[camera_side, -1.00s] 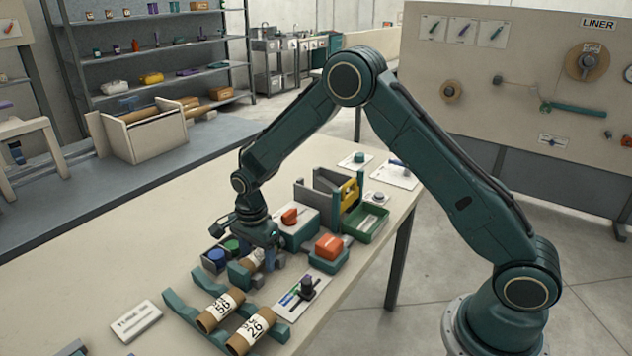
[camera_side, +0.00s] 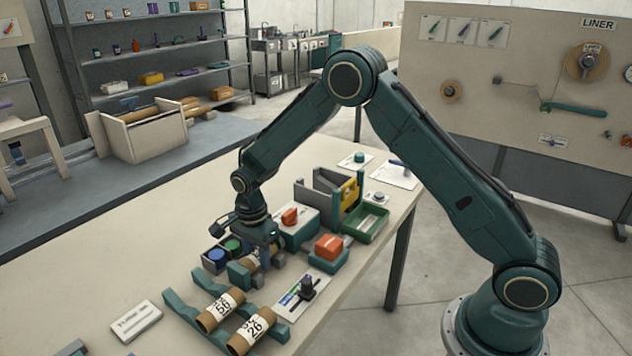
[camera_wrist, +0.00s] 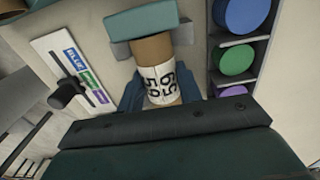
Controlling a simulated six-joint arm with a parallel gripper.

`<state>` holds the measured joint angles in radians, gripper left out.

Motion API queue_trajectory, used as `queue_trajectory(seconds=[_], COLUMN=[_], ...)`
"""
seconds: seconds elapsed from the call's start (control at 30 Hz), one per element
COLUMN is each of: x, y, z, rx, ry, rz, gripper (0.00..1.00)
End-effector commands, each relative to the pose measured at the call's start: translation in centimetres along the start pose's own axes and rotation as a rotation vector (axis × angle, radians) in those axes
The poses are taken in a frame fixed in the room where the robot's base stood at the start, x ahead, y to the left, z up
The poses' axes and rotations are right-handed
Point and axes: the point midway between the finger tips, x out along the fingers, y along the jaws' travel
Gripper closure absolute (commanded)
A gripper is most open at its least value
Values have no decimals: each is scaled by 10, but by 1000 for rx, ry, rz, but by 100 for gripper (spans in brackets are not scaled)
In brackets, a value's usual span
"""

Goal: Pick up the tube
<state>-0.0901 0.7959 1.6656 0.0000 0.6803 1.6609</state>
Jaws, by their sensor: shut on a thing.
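A brown cardboard tube (camera_wrist: 152,50) with a white, black-numbered label lies on a small teal cradle (camera_wrist: 146,19) in the wrist view. My gripper (camera_wrist: 160,92) has a finger on each side of the labelled part and is shut on it. In the side view my gripper (camera_side: 263,257) covers most of this tube.
Round blue (camera_side: 216,255) and green pieces sit in a dark holder left of my gripper. An orange-topped box (camera_side: 329,247) and a colour-striped card (camera_side: 301,294) with a black knob stand to its right. A white label plate (camera_side: 136,321) lies front left. The table's left side is mostly clear.

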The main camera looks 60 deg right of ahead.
Motion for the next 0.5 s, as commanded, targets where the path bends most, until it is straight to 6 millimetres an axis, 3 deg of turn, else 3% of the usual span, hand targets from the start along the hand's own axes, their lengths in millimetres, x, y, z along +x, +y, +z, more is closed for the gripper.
queue_trajectory(seconds=[0.27, 0.5], x=[-19, -58], y=[-1, -1], z=[0, 0], rx=[0, 0], ry=[0, 0], rz=[-4, -5], gripper=[86, 86])
